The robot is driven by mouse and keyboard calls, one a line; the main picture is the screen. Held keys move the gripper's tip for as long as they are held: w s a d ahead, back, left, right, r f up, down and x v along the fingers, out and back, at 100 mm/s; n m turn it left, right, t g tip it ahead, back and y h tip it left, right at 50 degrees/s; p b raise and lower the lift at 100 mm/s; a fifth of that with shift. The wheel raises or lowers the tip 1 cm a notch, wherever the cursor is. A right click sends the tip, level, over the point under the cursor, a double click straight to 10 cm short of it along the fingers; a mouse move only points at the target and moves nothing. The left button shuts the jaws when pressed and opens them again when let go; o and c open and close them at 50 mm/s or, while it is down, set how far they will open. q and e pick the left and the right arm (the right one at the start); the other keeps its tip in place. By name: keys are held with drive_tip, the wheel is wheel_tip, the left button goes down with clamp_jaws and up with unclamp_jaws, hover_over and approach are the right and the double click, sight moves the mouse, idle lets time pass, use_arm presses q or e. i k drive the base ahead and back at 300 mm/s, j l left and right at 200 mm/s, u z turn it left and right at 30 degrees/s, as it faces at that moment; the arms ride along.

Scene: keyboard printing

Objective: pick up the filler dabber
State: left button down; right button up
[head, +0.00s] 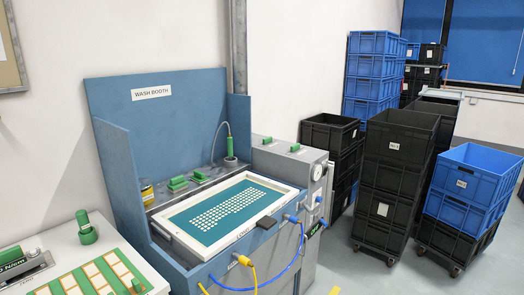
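I cannot tell for certain which thing is the filler dabber. A green upright knob-handled tool (87,231) on the white worktop (55,243) at the lower left has a dabber-like shape. Neither of my grippers is in the head view.
A blue wash booth (155,100) holds a white-framed screen (290,200), green-handled brushes (177,184) and a green spray wand (230,147). Blue crates (372,75) and black crates (398,165) stand stacked at right. Grey floor (345,255) is open between them.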

sight(81, 215)
drive_tip(key=u, duration=1.25)
